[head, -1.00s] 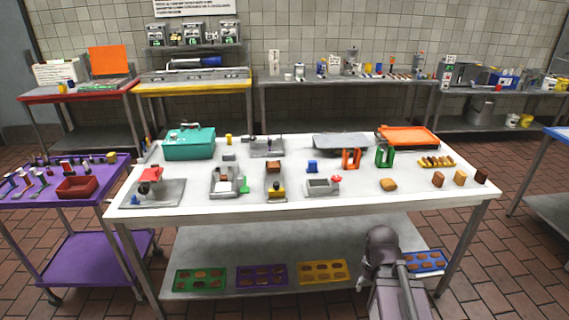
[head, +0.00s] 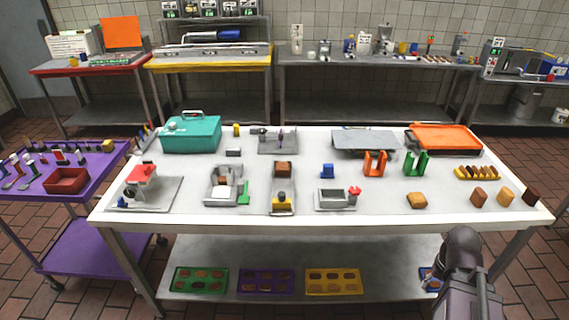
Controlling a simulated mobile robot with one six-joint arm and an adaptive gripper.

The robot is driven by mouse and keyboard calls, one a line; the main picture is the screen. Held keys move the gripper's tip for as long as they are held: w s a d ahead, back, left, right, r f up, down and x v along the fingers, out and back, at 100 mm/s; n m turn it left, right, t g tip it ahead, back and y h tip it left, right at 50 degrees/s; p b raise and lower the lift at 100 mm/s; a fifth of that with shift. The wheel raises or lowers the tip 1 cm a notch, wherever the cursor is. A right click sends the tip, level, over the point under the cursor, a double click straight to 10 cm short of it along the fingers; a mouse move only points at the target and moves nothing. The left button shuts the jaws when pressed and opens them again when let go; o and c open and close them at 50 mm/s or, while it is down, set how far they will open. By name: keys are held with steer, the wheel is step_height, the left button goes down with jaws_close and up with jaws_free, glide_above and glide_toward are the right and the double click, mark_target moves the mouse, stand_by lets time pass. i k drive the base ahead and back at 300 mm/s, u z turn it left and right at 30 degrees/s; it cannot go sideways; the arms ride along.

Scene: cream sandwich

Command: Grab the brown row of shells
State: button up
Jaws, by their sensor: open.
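Three short upright rows of shells stand at the right end of the white table (head: 380,212). The left one is a reddish mid-brown row (head: 478,197), the middle one a golden tan row (head: 505,196), and the right one a dark brown row (head: 531,197). They stand apart from each other, with nothing touching them. Part of my arm shows at the lower right, in front of the table. My gripper's fingers do not show.
A tan piece (head: 417,200) lies left of the rows. A yellow rack of brown pieces (head: 477,173) is behind them. Green (head: 416,163) and orange (head: 375,163) holders and an orange tray (head: 444,138) stand farther back. The table's front edge lies close before the rows.

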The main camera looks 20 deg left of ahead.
mark_target(282, 168)
steer(key=u, duration=0.3)
steer(key=i, duration=0.9)
steer(key=u, duration=0.55)
